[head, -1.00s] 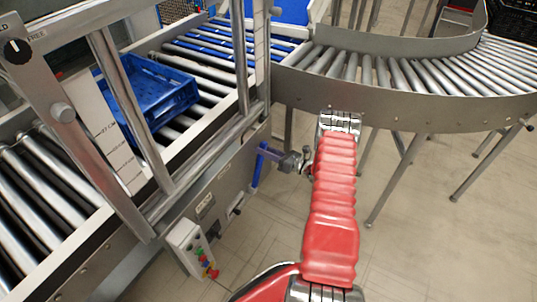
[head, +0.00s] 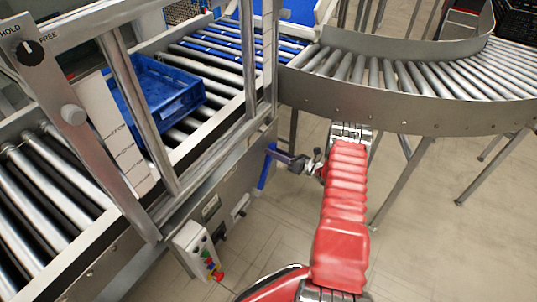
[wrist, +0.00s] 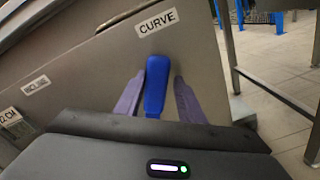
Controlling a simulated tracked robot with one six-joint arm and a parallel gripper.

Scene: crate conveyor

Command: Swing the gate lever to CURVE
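The blue gate lever (head: 265,172) is on the side panel of the conveyor, at the middle of the head view. In the wrist view the lever (wrist: 156,84) points up, its top end just below the CURVE label (wrist: 157,22). My gripper (head: 271,151) is at the lever. In the wrist view its two purple fingers (wrist: 158,90) stand one on each side of the lever, with a visible gap on both sides. The gripper is open around the lever. The lever's lower end is hidden behind my gripper body.
A blue crate (head: 160,92) sits on the rollers behind the metal frame. A curved roller conveyor (head: 420,98) on legs runs to the right. A control box (head: 196,250) with coloured buttons is below left of the lever. A second, small label (wrist: 35,85) is left on the panel.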

